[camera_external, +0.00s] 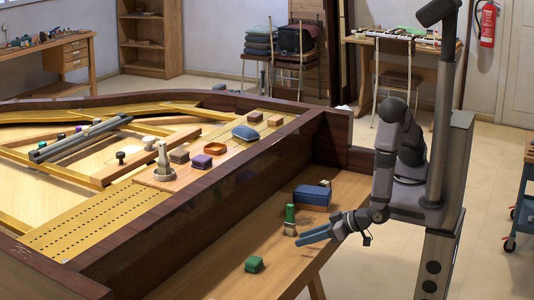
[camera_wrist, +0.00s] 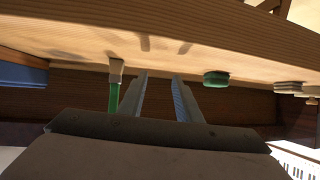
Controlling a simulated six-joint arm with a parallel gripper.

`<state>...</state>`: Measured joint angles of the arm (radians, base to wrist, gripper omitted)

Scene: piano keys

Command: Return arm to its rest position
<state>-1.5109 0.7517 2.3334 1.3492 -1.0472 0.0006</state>
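My gripper (camera_external: 301,237) is low over the wooden bench at the right of the piano in the external view. Its two fingers point left and look empty. In the wrist view the fingers (camera_wrist: 159,77) stand apart with a gap between them. A green-handled tool (camera_external: 289,222) stands upright just behind the fingertips; it also shows left of the fingers in the wrist view (camera_wrist: 114,92). I cannot tell whether the fingers touch it. My arm is bent and reaches down from its column.
The piano's dark side wall (camera_external: 225,205) rises along the bench's left. Several small items lie on the piano frame. Bare bench lies between block and tool.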

